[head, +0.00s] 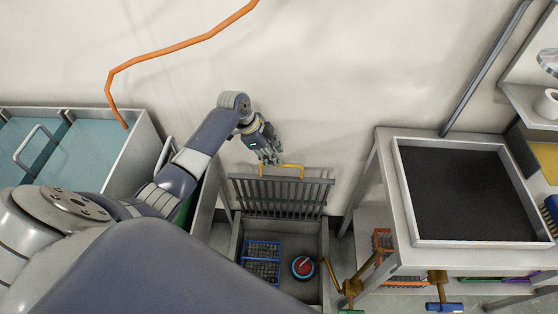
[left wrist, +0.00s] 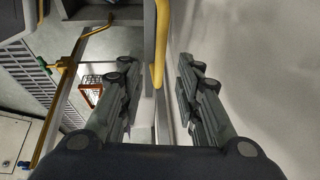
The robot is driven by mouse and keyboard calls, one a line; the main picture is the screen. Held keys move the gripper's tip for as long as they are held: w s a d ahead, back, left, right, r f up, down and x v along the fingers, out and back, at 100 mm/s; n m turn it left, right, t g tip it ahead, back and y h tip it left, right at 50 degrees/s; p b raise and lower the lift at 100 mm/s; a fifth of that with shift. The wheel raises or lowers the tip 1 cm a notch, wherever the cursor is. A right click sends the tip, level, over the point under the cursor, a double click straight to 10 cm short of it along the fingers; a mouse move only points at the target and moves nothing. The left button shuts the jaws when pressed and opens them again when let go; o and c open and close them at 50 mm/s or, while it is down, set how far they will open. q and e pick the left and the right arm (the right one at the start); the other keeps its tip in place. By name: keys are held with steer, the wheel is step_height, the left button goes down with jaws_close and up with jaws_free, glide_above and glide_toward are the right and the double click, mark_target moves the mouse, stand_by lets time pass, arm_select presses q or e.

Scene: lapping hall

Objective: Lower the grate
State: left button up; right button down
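The grate (head: 280,197) is a dark slatted panel standing raised at the back of a grey metal tub (head: 240,235). A yellow bar handle (head: 290,166) runs along its top edge. My left gripper (head: 270,157) is at the left part of this handle. In the left wrist view my left gripper (left wrist: 158,66) has its fingers spread, with the yellow handle (left wrist: 158,45) between them and a gap on each side. My right gripper is not in view.
A blue wire basket (head: 262,258) and a red round object (head: 303,267) lie in the tub. A brass crank (head: 350,285) is at its right. A bench with a dark-topped tray (head: 405,190) stands right; a water-filled tank (head: 130,165) stands left.

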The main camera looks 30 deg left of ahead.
arm_select(q)
steer(key=shift+x, duration=2.3)
jaws_close()
